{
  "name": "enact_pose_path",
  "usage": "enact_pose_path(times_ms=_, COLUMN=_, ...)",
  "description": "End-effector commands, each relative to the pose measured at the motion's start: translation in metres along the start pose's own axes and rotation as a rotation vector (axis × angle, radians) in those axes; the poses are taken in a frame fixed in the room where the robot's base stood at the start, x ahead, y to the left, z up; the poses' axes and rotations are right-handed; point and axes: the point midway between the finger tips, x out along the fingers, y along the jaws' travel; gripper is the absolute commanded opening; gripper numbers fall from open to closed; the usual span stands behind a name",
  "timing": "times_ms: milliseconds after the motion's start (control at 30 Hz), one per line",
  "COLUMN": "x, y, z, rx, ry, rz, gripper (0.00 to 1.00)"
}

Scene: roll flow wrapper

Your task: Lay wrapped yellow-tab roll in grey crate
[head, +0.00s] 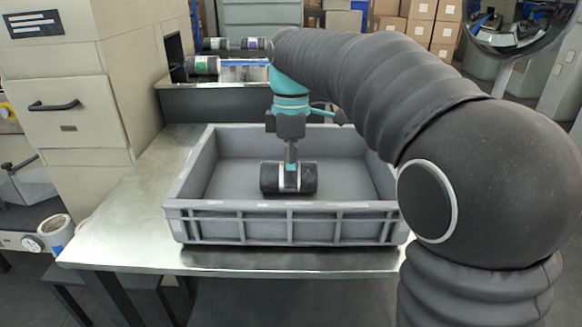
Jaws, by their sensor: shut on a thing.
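My gripper (290,165) points down into the grey crate (290,230) and is shut on a dark wrapped roll (307,178). The roll lies level, its length running left to right, with a pale band around its middle where my fingers hold it. It is inside the crate's walls, low and near the front wall. I cannot tell whether it touches the crate floor. No yellow tab can be made out on it. The rest of the crate floor that I see is empty.
The crate stands on a metal table (130,215). Behind it, several rolls (203,65) lie by the opening of a beige machine (75,85). A whitish roll (57,232) is at the left. My arm covers the right side.

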Motion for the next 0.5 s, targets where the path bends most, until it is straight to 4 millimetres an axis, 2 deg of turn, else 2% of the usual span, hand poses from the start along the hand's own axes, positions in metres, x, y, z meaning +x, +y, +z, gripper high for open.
enact_pose_path(times_ms=233, x=0.0041, y=0.0004, z=0.0, rx=0.0, ry=0.0, rz=0.0, gripper=0.11)
enact_pose_path(times_ms=267, x=0.0037, y=0.0003, z=0.0, rx=0.0, ry=0.0, rz=0.001, gripper=0.67)
enact_pose_path(times_ms=367, x=0.0036, y=0.0003, z=0.0, rx=0.0, ry=0.0, rz=0.0, gripper=0.91)
enact_pose_path(times_ms=500, x=0.0037, y=0.0004, z=0.0, rx=0.0, ry=0.0, rz=0.0, gripper=0.91)
